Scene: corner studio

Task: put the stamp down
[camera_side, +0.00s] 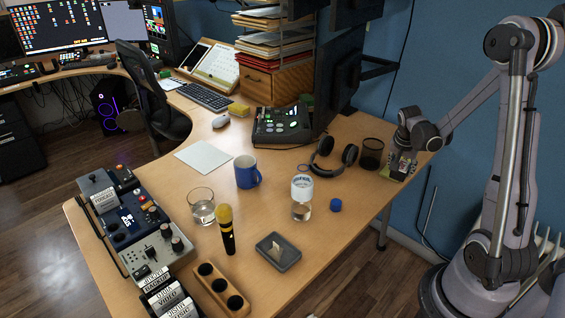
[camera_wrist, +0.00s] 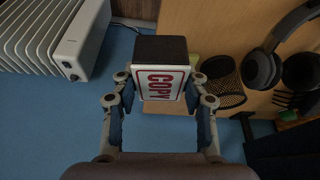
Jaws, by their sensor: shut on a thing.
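My gripper (camera_wrist: 160,78) is shut on a stamp (camera_wrist: 161,84) in the wrist view. The stamp is a block with a dark top and a white face with red "COPY" lettering, one finger on each side. In the side view my gripper (camera_side: 402,158) is at the desk's right edge, just right of the black mesh cup (camera_side: 372,152). The stamp is too small and covered there to make out clearly. I cannot tell whether it touches the desk (camera_side: 330,232). The stamp's underside is hidden.
Black headphones (camera_side: 334,158) lie left of the mesh cup. The desktop between tray and right edge is clear. A white radiator (camera_wrist: 58,38) is left in the wrist view.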

